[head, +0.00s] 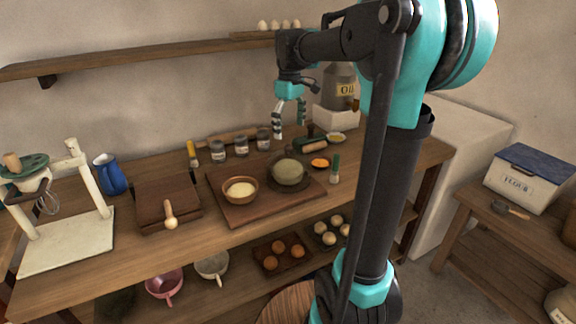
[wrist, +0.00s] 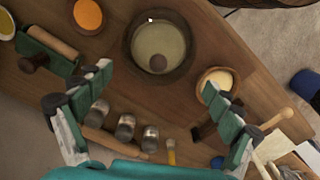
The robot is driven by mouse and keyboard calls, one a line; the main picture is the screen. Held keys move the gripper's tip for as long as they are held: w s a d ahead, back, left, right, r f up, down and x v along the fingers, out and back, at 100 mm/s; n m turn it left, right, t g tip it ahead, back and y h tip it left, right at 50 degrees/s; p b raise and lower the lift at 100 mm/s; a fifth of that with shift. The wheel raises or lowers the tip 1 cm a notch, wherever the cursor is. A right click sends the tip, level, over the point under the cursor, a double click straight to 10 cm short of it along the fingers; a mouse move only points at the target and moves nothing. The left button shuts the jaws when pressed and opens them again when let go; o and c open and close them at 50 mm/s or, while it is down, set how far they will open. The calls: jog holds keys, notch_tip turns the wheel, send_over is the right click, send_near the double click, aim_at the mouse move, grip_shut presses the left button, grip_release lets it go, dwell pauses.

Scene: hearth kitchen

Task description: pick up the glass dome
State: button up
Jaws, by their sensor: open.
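The glass dome (head: 288,171) is a pale greenish, see-through cover on a dark round dish, on the wooden board of the worktable.
A wooden bowl (head: 240,189) stands left of the dome on the board (head: 223,210). Several jars (head: 241,146) stand behind. A brown box (head: 167,202) is at left.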

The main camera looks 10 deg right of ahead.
aim_at(288, 145)
notch_tip(288, 145, down, 3)
jog(key=shift+r, duration=0.1)
jog(key=shift+w+a+f, duration=0.1)
jog(key=shift+w+f, duration=0.05)
jog(key=shift+f, duration=1.2)
jog(key=shift+w+a+f, duration=0.1)
jog(key=shift+w+f, duration=0.05)
jog(key=shift+f, duration=1.15)
jog(key=shift+s, duration=0.1)
grip_shut()
